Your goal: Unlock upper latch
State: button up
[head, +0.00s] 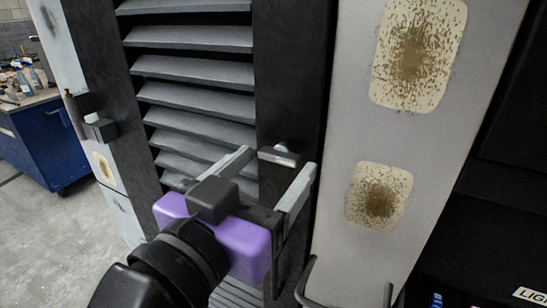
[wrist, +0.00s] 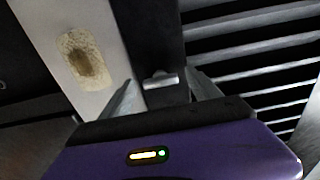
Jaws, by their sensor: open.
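A small grey metal latch (head: 280,155) is fixed to the dark vertical frame strip (head: 290,80) at the right side of the louvred panel (head: 195,65). My gripper (head: 276,161) is open and empty, its two grey fingers reaching toward the strip. In the head view one fingertip is to the left of the latch and the other to its right. In the wrist view the latch (wrist: 160,80) shows between the open fingers (wrist: 161,87). I cannot tell whether either finger touches it.
A light grey panel (head: 350,130) with speckled tan patches stands right of the strip. A black catch-like fitting (head: 100,128) juts out at the left edge of the louvres. A blue cart (head: 45,145) with bottles stands far left. Curved dark bars (head: 310,280) are low, right of my gripper.

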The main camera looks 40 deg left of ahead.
jog(key=shift+w+a, duration=0.15)
jog(key=shift+w, duration=0.5)
jog(key=c, duration=1.4)
